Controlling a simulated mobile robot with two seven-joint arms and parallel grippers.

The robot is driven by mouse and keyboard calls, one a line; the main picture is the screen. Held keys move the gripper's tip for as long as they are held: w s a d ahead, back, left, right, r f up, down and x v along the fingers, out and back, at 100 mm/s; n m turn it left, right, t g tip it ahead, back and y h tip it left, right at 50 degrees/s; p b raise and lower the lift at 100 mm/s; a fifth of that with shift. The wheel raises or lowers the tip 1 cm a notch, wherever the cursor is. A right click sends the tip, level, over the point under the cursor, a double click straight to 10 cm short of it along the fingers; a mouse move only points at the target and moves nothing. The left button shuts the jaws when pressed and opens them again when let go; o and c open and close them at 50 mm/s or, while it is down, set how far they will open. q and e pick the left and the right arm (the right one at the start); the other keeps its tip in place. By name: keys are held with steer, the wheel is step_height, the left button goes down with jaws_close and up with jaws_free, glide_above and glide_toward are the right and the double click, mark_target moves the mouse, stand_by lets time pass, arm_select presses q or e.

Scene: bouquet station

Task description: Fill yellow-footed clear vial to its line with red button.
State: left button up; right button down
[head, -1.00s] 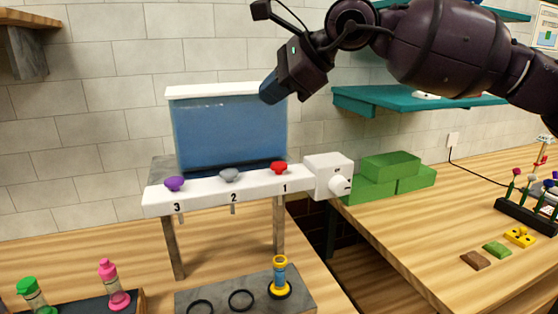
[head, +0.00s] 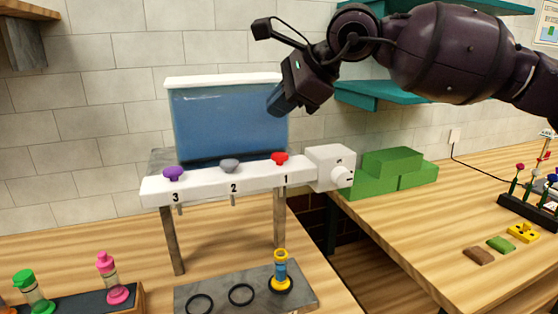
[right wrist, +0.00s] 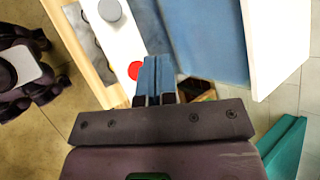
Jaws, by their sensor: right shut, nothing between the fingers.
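The yellow-footed clear vial (head: 280,270) stands upright in the ring under outlet 1, on the grey plate (head: 215,289). Its middle looks blue; its line and exact level are too small to read. The red button (head: 279,158) sits on the white bar above label 1, and it also shows in the right wrist view (right wrist: 135,70) just left of the fingertips. My right gripper (head: 275,108) is shut and empty, above the red button and in front of the tank's right side. It also shows in the right wrist view (right wrist: 153,76).
The blue-filled tank (head: 228,122) stands behind the bar. A grey button (head: 229,165) and a purple button (head: 173,173) are at left. Green and pink-capped vials stand in a dark rack (head: 83,306). Green blocks (head: 390,170) and a teal shelf (head: 375,93) are at right.

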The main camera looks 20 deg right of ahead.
steer(key=b, duration=0.2)
glide_above(280, 156)
step_height(280, 156, down, 4)
steer(key=shift+w+f, duration=0.1)
steer(key=shift+f, duration=0.55)
arm_select(q)
step_height(280, 156, down, 3)
steer(key=shift+s+d+b, duration=0.1)
steer(key=shift+b, duration=0.2)
steer(key=shift+s+f, duration=0.1)
steer(key=shift+s, duration=0.05)
arm_select(e)
steer(key=shift+f, duration=0.1)
stand_by(0.8)
arm_select(q)
steer(key=shift+f, duration=0.35)
arm_select(e)
steer(key=shift+f, duration=0.4)
